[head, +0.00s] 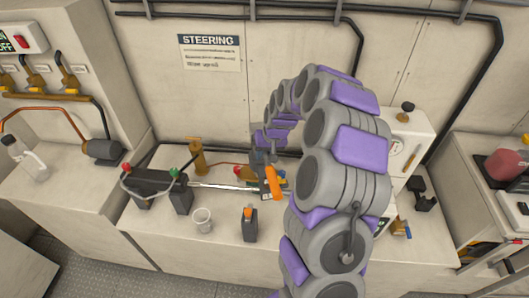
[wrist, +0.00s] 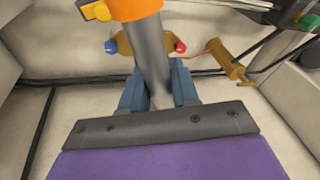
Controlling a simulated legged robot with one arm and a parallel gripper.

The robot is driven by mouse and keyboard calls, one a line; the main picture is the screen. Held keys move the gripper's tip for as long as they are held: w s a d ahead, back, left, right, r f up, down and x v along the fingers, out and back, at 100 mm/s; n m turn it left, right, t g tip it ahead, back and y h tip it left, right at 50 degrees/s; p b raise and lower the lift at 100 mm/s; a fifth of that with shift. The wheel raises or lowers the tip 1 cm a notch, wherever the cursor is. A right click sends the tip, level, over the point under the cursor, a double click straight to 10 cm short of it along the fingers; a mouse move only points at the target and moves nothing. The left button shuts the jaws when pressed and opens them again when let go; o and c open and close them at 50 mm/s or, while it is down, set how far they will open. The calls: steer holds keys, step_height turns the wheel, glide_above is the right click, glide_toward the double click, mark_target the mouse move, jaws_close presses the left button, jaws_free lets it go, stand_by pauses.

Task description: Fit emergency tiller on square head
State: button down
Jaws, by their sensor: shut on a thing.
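My gripper (wrist: 158,98) is shut on a grey bar (wrist: 148,50) with an orange sleeve, which appears to be the emergency tiller. The blue fingers press on both sides of the bar. In the head view an orange part (head: 272,182) shows below the end of my arm, over the bench, and my arm hides much of that spot. A brass fitting (wrist: 123,45) with a blue and a red end lies behind the bar in the wrist view. I cannot make out the square head, nor whether the bar touches anything.
A black steering unit (head: 157,183) with red and green knobs and a silver rod (head: 222,187) lies along the bench. A brass cylinder (head: 197,157) stands behind it. A white cup (head: 202,220) and a dark orange-topped block (head: 249,224) stand in front. A white cabinet (head: 408,140) is right.

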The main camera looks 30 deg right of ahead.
stand_by(0.3)
steer(key=c, duration=0.8)
jaws_free()
steer(key=shift+r, duration=0.1)
steer(key=p+v, duration=0.1)
steer(key=v, duration=1.6)
steer(key=s+a+n+g+b, duration=0.2)
steer(key=s+a+n+g, duration=0.1)
steer(key=s+a, duration=1.3)
steer(key=s+a+f, duration=0.1)
steer(key=s, duration=0.5)
steer(key=s+f+g+h+b, duration=0.1)
steer(key=s+f, duration=0.1)
steer(key=s, duration=0.5)
steer(key=s+a+f+g+b, duration=0.1)
steer(key=s, duration=0.5)
steer(key=shift+s+a+f, duration=0.15)
steer(key=shift+a+f, duration=0.1)
steer(key=shift+a, duration=0.05)
